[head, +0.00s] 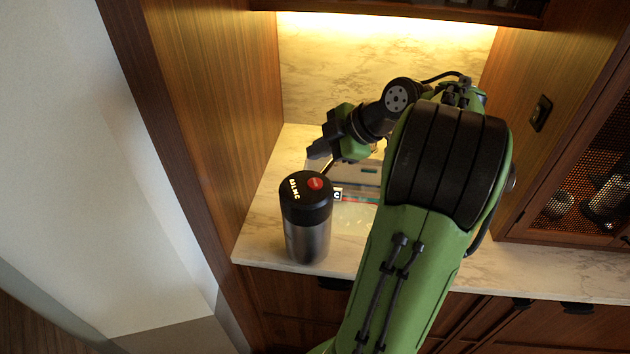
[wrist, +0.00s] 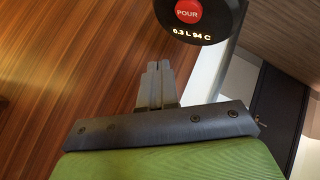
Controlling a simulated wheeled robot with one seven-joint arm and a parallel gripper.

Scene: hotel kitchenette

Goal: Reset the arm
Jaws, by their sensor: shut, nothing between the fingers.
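My arm (head: 420,240) reaches over the marble counter, bent at its big black joint, with its end folded to the left. My gripper (head: 319,152) is above the counter, just behind and above the lid of a black and steel flask in the head view. In the wrist view the two grey fingers of my gripper (wrist: 158,66) lie together with nothing between them. The wrist view shows wood panelling beyond the fingertips and the flask's black lid at the top right.
The flask (head: 307,236) stands upright near the counter's left front; its lid (wrist: 198,14) has a red POUR button and reads 0.3 L 94 C. A pale appliance (head: 358,171), partly hidden, is behind. Wood panels flank the niche, and a cabinet (head: 520,8) hangs above.

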